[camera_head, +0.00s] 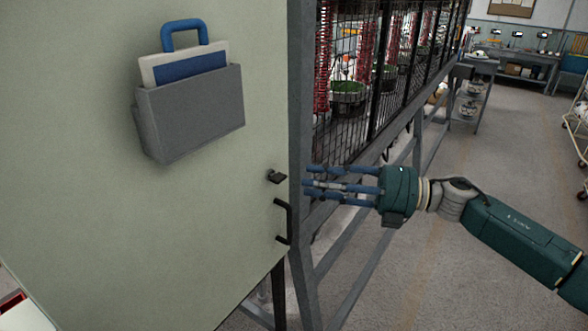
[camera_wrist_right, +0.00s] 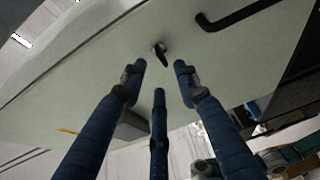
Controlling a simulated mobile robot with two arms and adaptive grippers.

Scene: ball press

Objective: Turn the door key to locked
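The small black door key (camera_head: 276,177) sits in the pale green door (camera_head: 150,230), near its right edge and above a black pull handle (camera_head: 284,222). In the right wrist view the key (camera_wrist_right: 160,52) shows a dark tab on a round metal base, hanging roughly downward. My right gripper (camera_head: 310,184) points left at the door, just right of the key. In the wrist view its three blue fingers (camera_wrist_right: 158,72) are spread, with nothing between them. The key lies just beyond the fingertips and appears untouched. My left gripper is not in view.
A grey holder (camera_head: 190,112) with papers and a blue-handled item is fixed high on the door. A grey frame post (camera_head: 301,120) and black wire mesh cage (camera_head: 375,80) stand right of the door. The floor (camera_head: 450,190) at right is open.

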